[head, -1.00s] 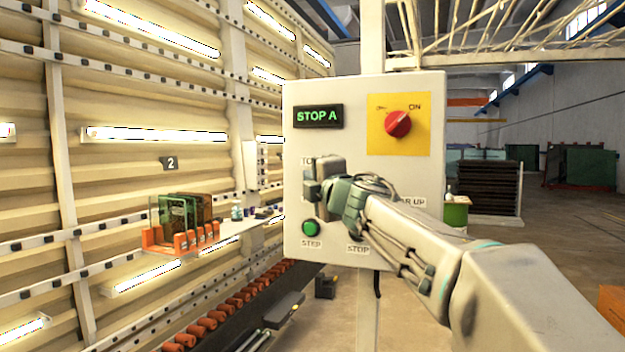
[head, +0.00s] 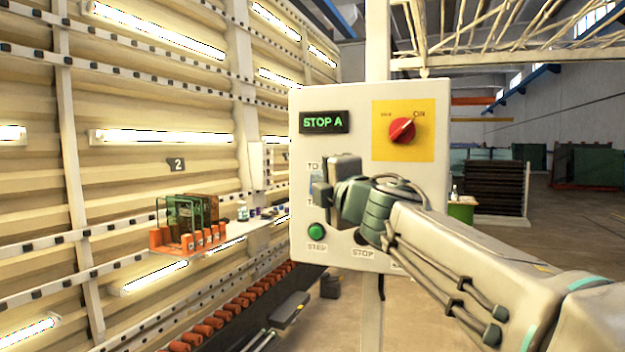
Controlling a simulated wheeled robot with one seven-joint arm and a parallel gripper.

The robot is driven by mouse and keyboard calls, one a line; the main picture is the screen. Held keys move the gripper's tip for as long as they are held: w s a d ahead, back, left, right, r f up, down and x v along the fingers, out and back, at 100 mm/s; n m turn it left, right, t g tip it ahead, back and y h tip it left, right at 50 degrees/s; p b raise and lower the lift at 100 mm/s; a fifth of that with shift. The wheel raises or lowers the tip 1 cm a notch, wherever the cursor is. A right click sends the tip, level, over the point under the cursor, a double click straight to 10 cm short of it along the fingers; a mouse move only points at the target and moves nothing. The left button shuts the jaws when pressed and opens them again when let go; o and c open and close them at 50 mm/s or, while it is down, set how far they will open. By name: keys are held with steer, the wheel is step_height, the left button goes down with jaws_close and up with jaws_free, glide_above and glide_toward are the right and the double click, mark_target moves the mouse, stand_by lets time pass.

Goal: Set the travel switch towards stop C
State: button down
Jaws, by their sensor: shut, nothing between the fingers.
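The white control panel (head: 432,262) stands in front of me. Its display (head: 324,121) reads STOP A in green. A small bluish part (head: 318,188) shows on the left of the panel, between two partly covered labels, the upper starting "TO" (head: 313,166). It may be the travel switch, but its lever and position are hidden. My gripper (head: 328,188) is shut and empty in front of this spot. I cannot tell whether it touches the panel.
A red rotary knob (head: 402,131) sits on a yellow plate at the panel's upper right. A green STEP button (head: 316,231) and a STOP label (head: 363,253) are low on the panel. My arm covers the lower right. A slatted wall (head: 110,200) stands left.

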steer(key=s, duration=0.1)
steer(key=s+d, duration=0.1)
steer(key=s, duration=0.1)
steer(key=s+d, duration=0.1)
steer(key=shift+s+r+p, duration=0.25)
steer(key=shift+r+p, duration=0.05)
steer(key=shift+r, duration=0.05)
